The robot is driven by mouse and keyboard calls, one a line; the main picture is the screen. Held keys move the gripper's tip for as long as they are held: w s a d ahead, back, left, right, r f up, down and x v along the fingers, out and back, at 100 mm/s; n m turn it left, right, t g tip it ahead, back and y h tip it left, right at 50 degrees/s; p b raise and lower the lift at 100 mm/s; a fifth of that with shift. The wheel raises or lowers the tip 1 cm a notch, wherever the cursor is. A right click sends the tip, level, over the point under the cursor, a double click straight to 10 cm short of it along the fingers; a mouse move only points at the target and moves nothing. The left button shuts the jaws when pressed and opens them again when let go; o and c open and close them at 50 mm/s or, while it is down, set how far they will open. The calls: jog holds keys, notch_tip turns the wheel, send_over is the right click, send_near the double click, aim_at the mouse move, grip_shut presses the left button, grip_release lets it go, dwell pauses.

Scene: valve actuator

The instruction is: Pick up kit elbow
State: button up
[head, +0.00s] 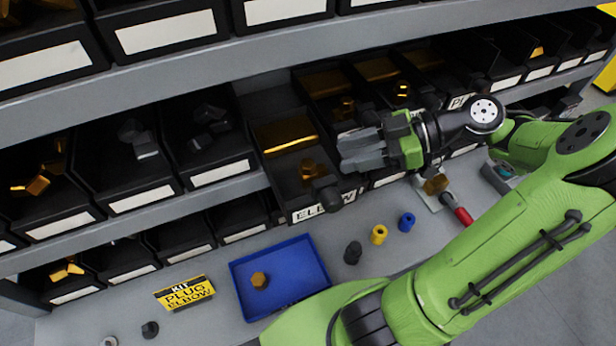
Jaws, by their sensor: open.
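The bin labelled ELBOW (298,150) is pulled out from the shelf in the head view. It holds brass-coloured fittings (312,172), and a dark fitting (326,194) shows at its front right corner. My gripper (348,151) is open, with its grey fingers pointing left just right of this bin. Nothing shows between the fingers. The blue tray (238,291) lies on the bench below and holds one brass hex piece (259,280). The kit card (184,293) reads KIT PLUG ELBOW.
Shelf rows of black bins surround the open bin. Dark (353,253), yellow (379,234) and blue (407,222) cylindrical pieces stand right of the tray. A red-handled tool (458,210) lies farther right. My green arm covers the lower right.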

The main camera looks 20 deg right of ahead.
aim_at(322, 174)
jog(key=b+x, duration=0.1)
jog(key=x, duration=0.5)
jog(key=shift+a+r, duration=0.15)
jog(key=shift+s, duration=0.1)
jog(key=shift+c, duration=0.6)
grip_shut()
